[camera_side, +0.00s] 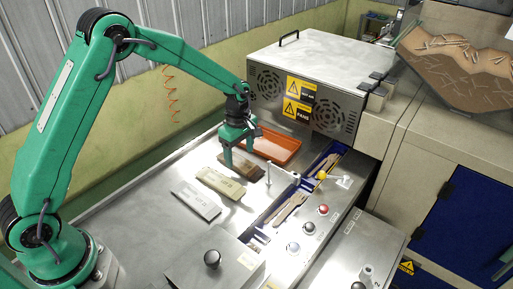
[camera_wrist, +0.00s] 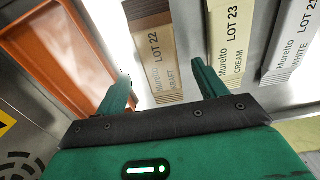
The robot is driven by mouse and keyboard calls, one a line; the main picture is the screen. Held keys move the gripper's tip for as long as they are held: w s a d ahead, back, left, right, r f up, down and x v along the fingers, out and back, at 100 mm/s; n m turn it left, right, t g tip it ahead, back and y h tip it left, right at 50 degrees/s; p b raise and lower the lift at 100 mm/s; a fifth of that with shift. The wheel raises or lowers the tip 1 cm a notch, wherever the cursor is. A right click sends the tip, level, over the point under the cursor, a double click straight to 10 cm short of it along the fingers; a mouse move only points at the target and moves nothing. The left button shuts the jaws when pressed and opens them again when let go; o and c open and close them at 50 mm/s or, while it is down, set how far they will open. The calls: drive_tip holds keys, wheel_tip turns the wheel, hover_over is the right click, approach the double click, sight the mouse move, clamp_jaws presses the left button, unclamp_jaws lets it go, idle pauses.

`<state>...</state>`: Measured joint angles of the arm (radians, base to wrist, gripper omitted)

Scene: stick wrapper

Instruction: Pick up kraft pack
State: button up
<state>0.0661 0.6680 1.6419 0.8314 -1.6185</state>
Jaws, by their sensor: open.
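The kraft pack (camera_side: 245,168) is a brown bar-shaped pack lying flat on the steel table, partly hidden under my gripper in the side view. In the wrist view the kraft pack (camera_wrist: 153,52) shows its "LOT 22 Muretto KRAFT" label. My gripper (camera_side: 239,157) is open and empty, pointing down over it. In the wrist view its fingers (camera_wrist: 161,74) appear on either side of the pack's labelled end. I cannot tell how high the fingertips are above the table.
The cream pack (camera_side: 220,184) and white pack (camera_side: 196,199) lie alongside, towards the front. They also show in the wrist view as cream (camera_wrist: 236,40) and white (camera_wrist: 293,40). An orange tray (camera_wrist: 50,50) lies on the other side. A blue slot with wooden cutlery (camera_side: 290,207) runs to the right.

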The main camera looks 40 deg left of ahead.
sight(240, 161)
drive_tip(key=shift+f, duration=1.3)
drive_tip(key=c, duration=1.1)
drive_tip(key=shift+o, duration=0.2)
drive_tip(key=shift+r, duration=0.1)
wheel_tip(240, 161, up, 10)
